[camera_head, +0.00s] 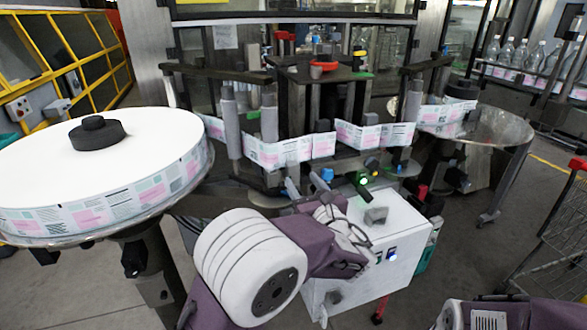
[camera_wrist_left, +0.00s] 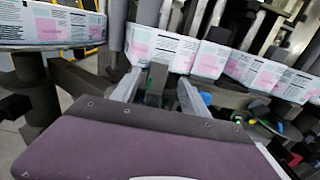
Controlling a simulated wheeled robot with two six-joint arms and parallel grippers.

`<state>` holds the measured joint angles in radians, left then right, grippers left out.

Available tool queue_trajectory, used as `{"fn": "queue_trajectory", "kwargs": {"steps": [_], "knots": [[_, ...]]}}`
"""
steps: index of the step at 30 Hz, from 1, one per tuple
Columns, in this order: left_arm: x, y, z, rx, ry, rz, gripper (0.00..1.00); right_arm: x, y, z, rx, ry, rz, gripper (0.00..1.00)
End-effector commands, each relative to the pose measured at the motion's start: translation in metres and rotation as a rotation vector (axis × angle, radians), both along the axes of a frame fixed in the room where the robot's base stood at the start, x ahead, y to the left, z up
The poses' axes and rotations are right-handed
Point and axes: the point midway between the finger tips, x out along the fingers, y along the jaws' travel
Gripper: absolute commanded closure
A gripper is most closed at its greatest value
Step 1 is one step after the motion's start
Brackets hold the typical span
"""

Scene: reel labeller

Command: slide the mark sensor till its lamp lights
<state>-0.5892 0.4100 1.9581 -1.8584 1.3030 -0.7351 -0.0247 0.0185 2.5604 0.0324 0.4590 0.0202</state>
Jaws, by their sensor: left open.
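A small green light (camera_head: 363,181) glows on a dark fitting below the label strip in the head view. A green spot (camera_wrist_left: 237,119) also shows to the right of my fingers in the left wrist view. I cannot tell for sure whether this fitting is the mark sensor. My left gripper (camera_head: 338,218) is near the front of the machine, over the white box. In the left wrist view its two fingers (camera_wrist_left: 160,92) are apart, with a dark upright block (camera_wrist_left: 156,82) seen between them. I cannot tell whether they touch it. My right gripper is out of view.
The label strip (camera_head: 280,152) runs across rollers, close beyond my left fingers. A large label reel (camera_head: 100,160) stands at left, a round metal table (camera_head: 500,128) at right. The white control box (camera_head: 385,225) lies under my left arm. A wire cart (camera_head: 560,240) stands at far right.

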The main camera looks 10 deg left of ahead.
Motion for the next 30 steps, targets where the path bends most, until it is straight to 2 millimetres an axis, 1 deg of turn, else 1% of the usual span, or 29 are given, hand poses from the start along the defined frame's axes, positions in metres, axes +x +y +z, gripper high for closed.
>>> {"fn": "queue_trajectory", "kwargs": {"steps": [1, 6, 10, 15, 21, 22, 23, 24, 26, 27, 30], "knots": [[0.008, 0.007, 0.001, -0.001, 0.001, 0.006, 0.47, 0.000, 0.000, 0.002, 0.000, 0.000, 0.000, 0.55], [0.038, 0.028, 0.001, -0.001, 0.002, 0.006, 0.47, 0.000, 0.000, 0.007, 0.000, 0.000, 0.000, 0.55], [0.056, 0.040, 0.001, -0.001, 0.001, 0.005, 0.47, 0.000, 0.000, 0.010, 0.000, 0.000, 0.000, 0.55], [0.065, 0.046, 0.000, -0.002, 0.001, 0.003, 0.47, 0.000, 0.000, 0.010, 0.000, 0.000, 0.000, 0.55], [0.065, 0.046, 0.000, -0.002, 0.001, 0.003, 0.47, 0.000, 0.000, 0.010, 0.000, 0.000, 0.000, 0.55], [0.065, 0.046, 0.000, -0.002, 0.001, 0.003, 0.53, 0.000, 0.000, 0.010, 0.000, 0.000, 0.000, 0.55], [0.065, 0.046, 0.000, -0.002, 0.001, 0.003, 0.61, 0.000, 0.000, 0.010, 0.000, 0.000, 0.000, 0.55], [0.065, 0.046, 0.000, -0.002, 0.001, 0.003, 0.72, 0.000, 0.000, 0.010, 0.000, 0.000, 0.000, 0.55], [0.065, 0.046, 0.000, -0.002, 0.001, 0.003, 0.89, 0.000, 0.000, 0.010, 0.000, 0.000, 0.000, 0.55], [0.065, 0.046, 0.000, -0.002, 0.001, 0.003, 1.00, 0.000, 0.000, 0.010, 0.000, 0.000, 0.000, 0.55], [0.065, 0.046, 0.000, -0.002, 0.001, 0.003, 1.00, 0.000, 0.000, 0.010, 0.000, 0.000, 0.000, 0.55]]}}
